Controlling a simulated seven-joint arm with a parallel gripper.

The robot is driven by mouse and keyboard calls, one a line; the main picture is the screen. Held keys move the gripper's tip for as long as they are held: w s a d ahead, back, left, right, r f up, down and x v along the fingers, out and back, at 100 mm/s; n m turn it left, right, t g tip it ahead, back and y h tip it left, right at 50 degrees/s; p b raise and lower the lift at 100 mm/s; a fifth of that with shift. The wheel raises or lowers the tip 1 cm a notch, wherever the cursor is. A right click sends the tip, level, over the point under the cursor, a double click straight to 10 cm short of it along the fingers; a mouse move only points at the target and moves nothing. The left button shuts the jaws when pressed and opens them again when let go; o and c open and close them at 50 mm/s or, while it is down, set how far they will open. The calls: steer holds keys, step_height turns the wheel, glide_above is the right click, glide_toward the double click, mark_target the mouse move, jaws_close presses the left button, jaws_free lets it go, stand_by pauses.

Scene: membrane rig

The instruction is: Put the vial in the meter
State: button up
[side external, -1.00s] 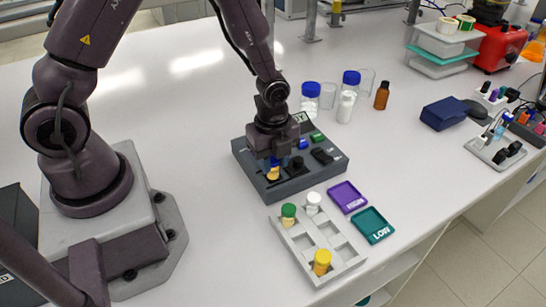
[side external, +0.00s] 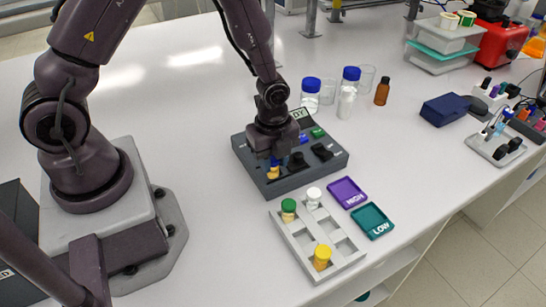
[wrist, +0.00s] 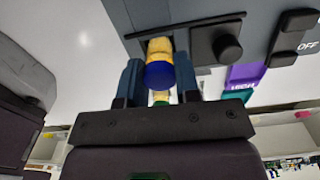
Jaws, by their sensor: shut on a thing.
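The vial, with a blue cap (wrist: 160,75) and yellow body (wrist: 159,47), is between the two fingers of my gripper (wrist: 160,82), which is shut on it. In the side view my gripper (side external: 272,163) is low over the left front part of the dark grey meter (side external: 318,173). The vial's yellow lower part (side external: 273,174) shows just below the fingers, at the meter's well. In the wrist view its far end meets the dark well edge on the meter (wrist: 190,12). How deep it sits is hidden.
A grey rack (side external: 345,262) in front holds green-, white- and yellow-capped vials. Purple HIGH (side external: 346,190) and teal LOW (side external: 373,220) trays lie beside it. Blue-capped jars (side external: 311,97), a white bottle and a brown bottle (side external: 382,92) stand behind the meter. The meter has a black knob (wrist: 228,48).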

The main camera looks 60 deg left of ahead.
steer(key=o, duration=1.1)
steer(key=shift+r, duration=3)
steer(key=shift+s+n, duration=0.5)
steer(key=shift+n, duration=0.7)
steer(key=s+r+n+t, duration=0.2)
steer(key=s+r+n, duration=0.2)
steer(key=r, duration=0.3)
steer(key=s+r+n+t, duration=0.1)
steer(key=s+r+n, duration=0.3)
steer(key=r+n, duration=0.2)
steer(key=s+a+r+n+t, duration=0.1)
steer(key=s+r+n, duration=0.3)
steer(key=r, duration=0.6)
steer(key=shift+n+t, duration=0.8)
steer(key=shift+n, duration=0.2)
